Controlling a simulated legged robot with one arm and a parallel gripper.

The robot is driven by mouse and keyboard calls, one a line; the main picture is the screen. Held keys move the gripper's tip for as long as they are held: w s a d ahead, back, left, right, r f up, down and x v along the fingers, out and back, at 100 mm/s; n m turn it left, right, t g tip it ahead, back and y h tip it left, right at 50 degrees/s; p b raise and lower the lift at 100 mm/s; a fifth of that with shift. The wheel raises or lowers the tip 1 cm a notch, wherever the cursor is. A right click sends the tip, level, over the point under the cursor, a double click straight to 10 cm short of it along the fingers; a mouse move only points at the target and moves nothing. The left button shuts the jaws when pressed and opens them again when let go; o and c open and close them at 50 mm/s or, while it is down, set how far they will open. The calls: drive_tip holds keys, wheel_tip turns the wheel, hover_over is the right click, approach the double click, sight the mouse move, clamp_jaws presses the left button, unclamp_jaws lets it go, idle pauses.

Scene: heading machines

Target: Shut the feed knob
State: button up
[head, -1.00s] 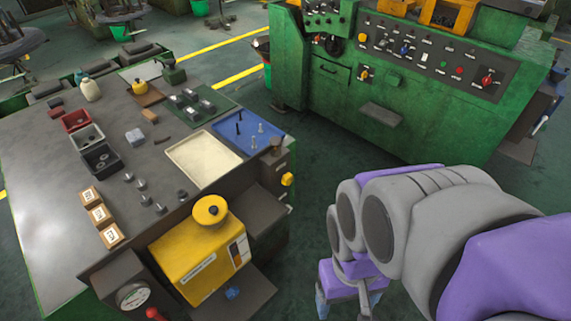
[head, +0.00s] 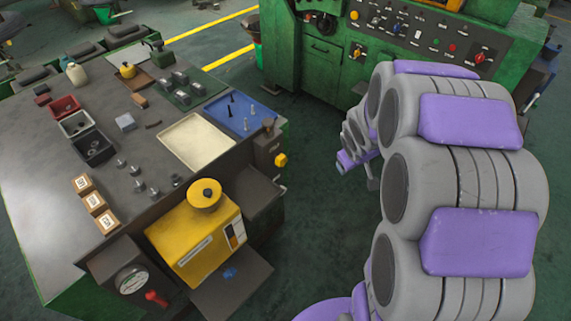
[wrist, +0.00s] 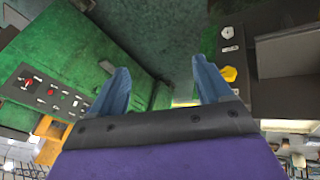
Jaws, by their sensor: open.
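A yellow knob (head: 281,160) sits on a dark box at the right end of the workbench in the head view; I take it for the feed knob, though I cannot read its label. A yellow knob also shows in the wrist view (wrist: 229,74), right of my fingers, on a dark panel. My gripper (wrist: 162,82) is open in the wrist view, with two blue-grey fingers apart and nothing between them. It does not touch the knob.
The workbench (head: 40,180) holds bins, trays and small metal parts. A green machine (head: 330,70) stands behind. Open floor lies between.

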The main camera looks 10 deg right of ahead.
drive_tip(key=w+d+f+n+t+y, duration=0.1)
drive_tip(key=w+d+f+n+t, duration=0.15)
drive_tip(key=w+f, duration=0.4)
drive_tip(key=n+t+y, duration=0.2)
drive_tip(key=t+y, duration=0.6)
drive_tip(key=y, duration=0.4)
approach(284, 163)
drive_tip(key=shift+g, duration=0.25)
drive_tip(key=x, duration=0.3)
drive_tip(key=b+x, duration=0.1)
drive_tip(key=x, duration=0.4)
drive_tip(key=shift+w+a+r+b, duration=0.25)
drive_tip(key=shift+w+b, duration=0.05)
drive_tip(key=shift+b, duration=0.05)
drive_tip(key=c, duration=1.1)
